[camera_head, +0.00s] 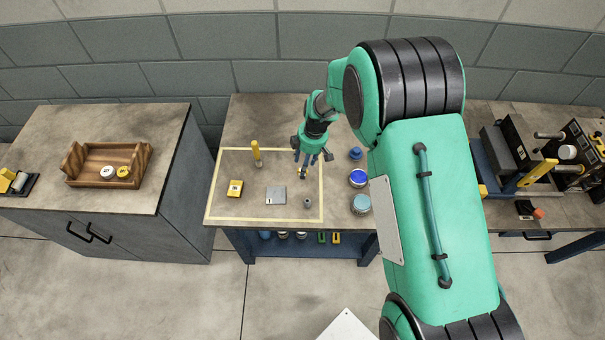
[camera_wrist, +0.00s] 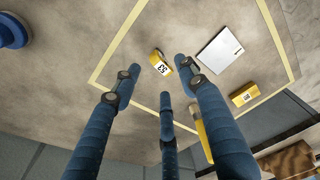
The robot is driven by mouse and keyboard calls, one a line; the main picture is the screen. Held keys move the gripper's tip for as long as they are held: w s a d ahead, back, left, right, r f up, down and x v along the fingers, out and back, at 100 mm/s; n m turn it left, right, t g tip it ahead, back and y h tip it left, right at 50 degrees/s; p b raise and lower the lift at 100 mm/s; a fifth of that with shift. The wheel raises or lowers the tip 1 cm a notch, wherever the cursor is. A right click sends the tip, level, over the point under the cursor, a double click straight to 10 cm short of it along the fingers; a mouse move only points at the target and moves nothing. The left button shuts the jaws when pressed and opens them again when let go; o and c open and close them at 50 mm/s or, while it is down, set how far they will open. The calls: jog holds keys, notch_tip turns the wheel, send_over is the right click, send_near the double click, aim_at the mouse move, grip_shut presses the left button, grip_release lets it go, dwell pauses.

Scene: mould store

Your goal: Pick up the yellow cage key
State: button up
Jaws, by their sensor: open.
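My gripper (camera_head: 309,162) is open above the right part of the yellow-outlined area on the middle bench. In the wrist view its blue fingers (camera_wrist: 162,88) are spread and empty. A small yellow piece with a white label reading 53 (camera_wrist: 161,65) lies below, just beyond the fingertips; it looks like the yellow cage key, though its shape is hard to make out. In the head view a small yellowish piece (camera_head: 302,174) shows just under the fingers, partly hidden by them. I see no contact.
A yellow block (camera_head: 235,188), a grey plate (camera_head: 276,195), an upright yellow handle (camera_head: 256,152) and a small grey cylinder (camera_head: 307,203) share the outlined area. Blue-topped cans (camera_head: 358,179) stand right of it. A wooden tray (camera_head: 107,163) is on the left cabinet.

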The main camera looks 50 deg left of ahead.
jog(key=shift+f, duration=0.15)
jog(key=shift+s+a+f+b, duration=0.1)
jog(key=shift+a+f+b, duration=0.1)
jog(key=shift+f, duration=1.1)
jog(key=shift+s+a+f+b, duration=0.1)
jog(key=shift+a+f+b, duration=0.1)
jog(key=shift+f, duration=1.05)
grip_shut()
